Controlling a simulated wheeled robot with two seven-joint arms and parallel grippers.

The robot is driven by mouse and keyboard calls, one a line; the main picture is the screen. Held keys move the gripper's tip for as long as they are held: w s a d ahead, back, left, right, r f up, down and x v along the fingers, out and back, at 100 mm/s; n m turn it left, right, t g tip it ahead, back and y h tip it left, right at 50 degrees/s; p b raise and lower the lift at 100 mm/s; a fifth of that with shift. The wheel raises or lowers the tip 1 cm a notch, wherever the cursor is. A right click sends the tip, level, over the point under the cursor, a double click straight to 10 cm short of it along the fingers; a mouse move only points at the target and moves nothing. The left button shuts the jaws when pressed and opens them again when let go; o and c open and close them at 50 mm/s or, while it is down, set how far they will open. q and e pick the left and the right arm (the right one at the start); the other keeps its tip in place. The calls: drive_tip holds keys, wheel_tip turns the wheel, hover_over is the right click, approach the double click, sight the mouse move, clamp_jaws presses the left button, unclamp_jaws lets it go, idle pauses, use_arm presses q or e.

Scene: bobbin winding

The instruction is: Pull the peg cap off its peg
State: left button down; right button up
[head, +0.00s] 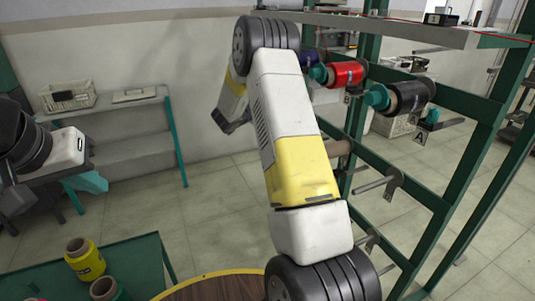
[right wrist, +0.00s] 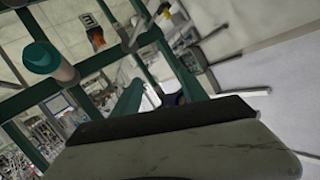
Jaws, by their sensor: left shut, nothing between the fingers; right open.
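In the head view a teal peg cap (head: 376,97) sits on the front end of the peg with the black spool (head: 410,95). Another teal cap (head: 318,73) is on the peg with the red spool (head: 347,73). A dark blue spool (head: 308,58) is partly hidden behind my right arm. In the right wrist view a teal cap (right wrist: 38,57) stands at the upper left, apart from my gripper. My right gripper (right wrist: 155,85) shows teal fingers, open; my arm hides it in the head view. My left gripper (head: 92,182) is shut and empty, far left of the rack.
The green rack (head: 440,205) has bare grey pegs (head: 375,187) below the spools and a shelf (head: 400,28) above. A small teal piece (head: 432,118) is near the label A (head: 419,138). A yellow spool (head: 84,259) stands on the green table (head: 135,262). Open floor lies between.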

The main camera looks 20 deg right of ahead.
drive_tip(key=s+d+f+m+g+h, duration=0.2)
drive_tip(key=s+d+f+g+h, duration=0.25)
drive_tip(key=f, duration=0.45)
drive_tip(key=s+d+f+m+g+h, duration=0.1)
drive_tip(key=s+f+m+g+h, duration=0.15)
drive_tip(key=s+f+g, duration=0.4)
drive_tip(key=d+f+t, duration=0.1)
drive_tip(key=d, duration=0.7)
drive_tip(key=shift+d+f+t, duration=0.25)
drive_tip(key=shift+f+t, duration=0.15)
drive_tip(key=shift+n, duration=0.25)
clamp_jaws()
drive_tip(key=shift+a, duration=0.2)
drive_tip(key=shift+s+a, duration=0.2)
drive_tip(key=shift+a, duration=2.6)
